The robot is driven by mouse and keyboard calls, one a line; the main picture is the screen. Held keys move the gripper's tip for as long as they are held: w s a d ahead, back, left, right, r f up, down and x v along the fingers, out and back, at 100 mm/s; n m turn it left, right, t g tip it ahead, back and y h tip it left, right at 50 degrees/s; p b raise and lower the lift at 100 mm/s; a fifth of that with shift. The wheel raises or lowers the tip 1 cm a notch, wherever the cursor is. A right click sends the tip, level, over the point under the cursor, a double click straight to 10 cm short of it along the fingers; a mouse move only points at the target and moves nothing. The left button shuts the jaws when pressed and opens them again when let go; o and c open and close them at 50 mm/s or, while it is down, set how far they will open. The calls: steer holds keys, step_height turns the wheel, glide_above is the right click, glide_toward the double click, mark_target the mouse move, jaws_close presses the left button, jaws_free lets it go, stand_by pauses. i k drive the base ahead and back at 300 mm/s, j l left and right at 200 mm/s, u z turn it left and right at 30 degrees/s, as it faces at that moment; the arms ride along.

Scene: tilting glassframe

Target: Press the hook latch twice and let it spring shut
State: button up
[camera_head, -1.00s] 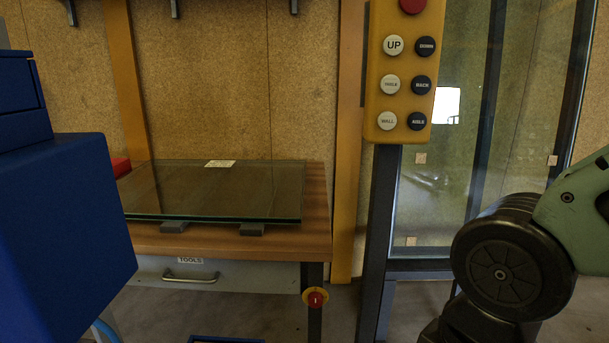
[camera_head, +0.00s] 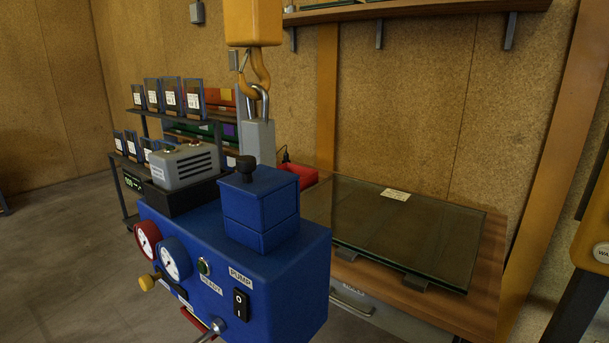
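A yellow-orange crane hook (camera_head: 261,72) hangs from a yellow block (camera_head: 252,22) at the top centre. A grey shackle-like loop (camera_head: 261,99) on a grey block (camera_head: 258,133) sits at the hook, above the blue pump unit. My gripper is not in view, and none of my arm shows now.
The blue pump unit (camera_head: 300,283) with gauges, a switch and a lever stands in the foreground. A wooden bench (camera_head: 490,252) with a glass sheet (camera_head: 405,225) is to the right. A rack (camera_head: 133,181) of framed samples is behind left. Open floor (camera_head: 60,262) lies at left.

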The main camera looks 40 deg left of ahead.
mark_target(233, 62)
steer(key=u, duration=1.7)
